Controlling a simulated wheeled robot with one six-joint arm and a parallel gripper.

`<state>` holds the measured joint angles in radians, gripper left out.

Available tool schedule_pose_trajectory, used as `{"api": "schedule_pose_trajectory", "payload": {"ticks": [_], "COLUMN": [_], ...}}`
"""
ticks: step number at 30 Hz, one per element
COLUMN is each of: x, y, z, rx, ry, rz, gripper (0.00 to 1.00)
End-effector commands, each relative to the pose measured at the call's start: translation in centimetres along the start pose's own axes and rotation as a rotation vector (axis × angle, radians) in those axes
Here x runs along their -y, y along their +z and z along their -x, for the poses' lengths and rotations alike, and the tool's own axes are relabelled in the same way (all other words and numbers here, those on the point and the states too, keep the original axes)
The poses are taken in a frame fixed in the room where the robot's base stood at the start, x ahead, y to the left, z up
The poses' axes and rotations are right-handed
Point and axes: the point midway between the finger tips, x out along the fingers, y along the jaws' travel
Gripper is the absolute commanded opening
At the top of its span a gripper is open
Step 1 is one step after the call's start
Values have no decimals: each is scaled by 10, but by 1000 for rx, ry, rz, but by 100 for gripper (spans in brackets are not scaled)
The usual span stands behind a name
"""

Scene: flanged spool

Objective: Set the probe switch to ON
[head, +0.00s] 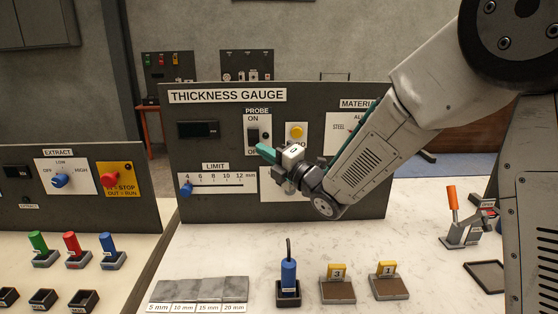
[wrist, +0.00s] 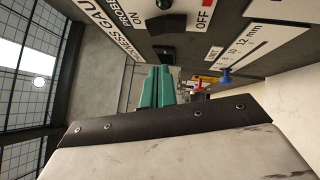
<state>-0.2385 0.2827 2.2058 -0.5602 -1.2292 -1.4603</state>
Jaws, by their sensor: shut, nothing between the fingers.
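The probe switch (head: 252,135) is a small black switch on the upright THICKNESS GAUGE panel, under the PROBE label. ON is printed above it and the OFF label below is partly covered by my gripper. It also shows in the wrist view as a dark part (wrist: 168,22) between ON and red OFF; I cannot tell clearly which way it is set. My gripper (head: 265,152) has teal fingers, closed together and empty, just in front of the panel near the switch's lower end. In the wrist view the fingers (wrist: 157,88) point along the panel, apart from the switch.
A yellow button (head: 296,132) is right of the switch. The LIMIT slider's blue knob (head: 186,189) sits at the scale's left end. A blue probe (head: 288,272), numbered blocks and grey plates (head: 198,289) stand on the table. An EXTRACT panel (head: 80,178) is at left.

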Motion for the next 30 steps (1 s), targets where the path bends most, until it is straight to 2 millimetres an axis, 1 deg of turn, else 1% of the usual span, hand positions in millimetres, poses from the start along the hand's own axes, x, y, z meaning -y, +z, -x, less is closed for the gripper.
{"api": "schedule_pose_trajectory", "payload": {"ticks": [1, 3, 6, 9, 15, 26, 30], "x": [0, 0, 0, 0, 0, 0, -3], "y": [0, -1, 13, 22, 29, 29, 32], "z": [-12, -25, -36, -44, -51, -52, -56], "rx": [-1, -2, 2, 1, 1, 0, -3], "ry": [0, 1, 0, 0, -1, -6, -49], "rz": [0, 0, 0, 1, -1, -6, -49], "gripper": [0, 0, 0, 0, 0, 0, 0]}}
